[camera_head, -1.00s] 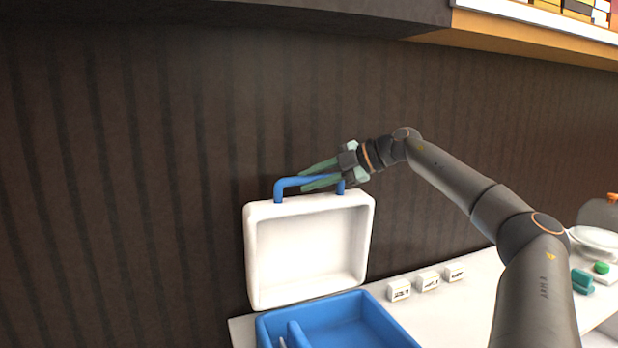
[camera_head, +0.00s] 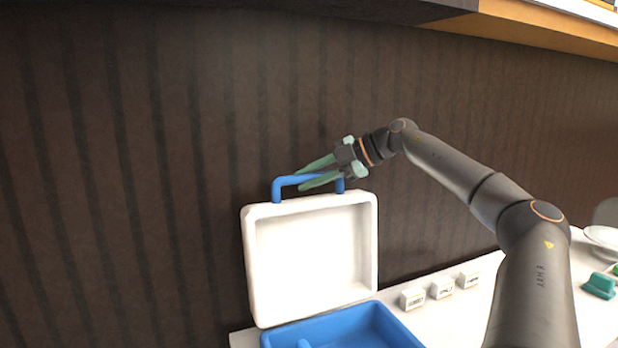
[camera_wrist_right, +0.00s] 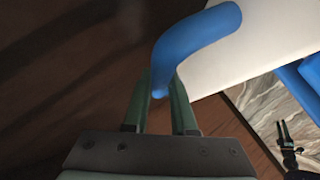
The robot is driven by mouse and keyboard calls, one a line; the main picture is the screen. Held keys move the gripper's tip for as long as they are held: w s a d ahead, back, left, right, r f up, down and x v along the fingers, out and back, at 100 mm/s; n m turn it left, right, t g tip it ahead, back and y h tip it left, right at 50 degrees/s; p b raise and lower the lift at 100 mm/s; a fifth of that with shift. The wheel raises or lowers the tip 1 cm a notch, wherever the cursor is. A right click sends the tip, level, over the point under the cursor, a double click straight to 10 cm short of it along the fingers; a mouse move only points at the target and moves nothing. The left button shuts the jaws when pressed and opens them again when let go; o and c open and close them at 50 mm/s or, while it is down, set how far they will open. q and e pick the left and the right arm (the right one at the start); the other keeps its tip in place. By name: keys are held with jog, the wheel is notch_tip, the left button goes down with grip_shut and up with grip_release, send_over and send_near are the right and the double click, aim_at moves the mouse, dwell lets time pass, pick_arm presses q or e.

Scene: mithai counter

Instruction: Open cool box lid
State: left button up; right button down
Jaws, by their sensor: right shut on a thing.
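The cool box has a white lid (camera_head: 312,256) standing upright, swung open at the back of its blue base (camera_head: 340,330). A blue handle (camera_head: 290,182) is on the lid's top edge. My right gripper (camera_head: 318,172) has its green fingers around the handle and is shut on it. In the right wrist view, the handle (camera_wrist_right: 198,38) passes between the fingertips of the gripper (camera_wrist_right: 165,90), and part of the white lid (camera_wrist_right: 270,35) shows beside it. The lower front of the base is cut off by the frame. My left gripper does not show in the head view.
Several small white labelled blocks (camera_head: 442,288) stand on the white counter (camera_head: 400,283) right of the box. A teal object (camera_head: 600,286) and a white dish (camera_head: 603,237) are farther right. The dark ribbed wall (camera_head: 180,150) is close behind the lid.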

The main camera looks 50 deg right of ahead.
jog(key=shift+f, duration=0.2)
jog(key=c, duration=0.7)
grip_release()
jog(key=shift+c, duration=0.2)
jog(key=shift+r, duration=0.15)
jog(key=shift+s+d+r+b, duration=0.2)
jog(key=shift+s+b, duration=0.1)
jog(key=shift+s, duration=0.1)
jog(key=b+v, duration=0.1)
jog(key=v, duration=1)
jog(key=shift+s+b, duration=0.25)
jog(key=shift+b, duration=0.05)
jog(key=shift+d, duration=0.1)
